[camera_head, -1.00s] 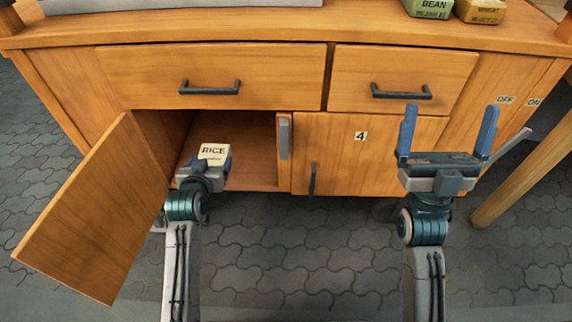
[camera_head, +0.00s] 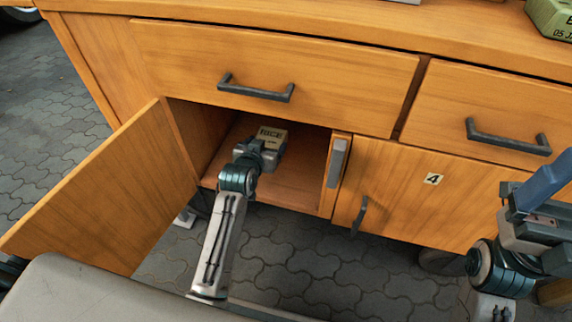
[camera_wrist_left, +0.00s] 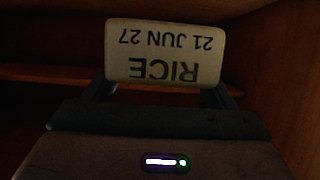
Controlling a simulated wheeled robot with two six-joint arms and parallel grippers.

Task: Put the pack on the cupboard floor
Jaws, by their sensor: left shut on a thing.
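The pack is a pale block marked RICE (camera_head: 271,136), and it is just inside the open left cupboard in the head view. In the left wrist view the pack (camera_wrist_left: 164,52) shows its printed face, upside down, between the fingers. My left gripper (camera_head: 262,146) is shut on the pack and reaches in through the opening. The cupboard floor (camera_head: 290,187) is a wooden board below the pack. I cannot tell whether the pack touches it. My right gripper (camera_head: 540,195) is at the right edge of the head view, in front of the cabinet, partly cut off; its fingertips are not clear.
The cupboard door (camera_head: 110,190) stands open to the left. A latch block (camera_head: 337,163) edges the opening on the right. A closed door marked 4 (camera_head: 425,200) is beside it, with drawers above (camera_head: 270,70). A green bean pack (camera_head: 553,16) is on the counter.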

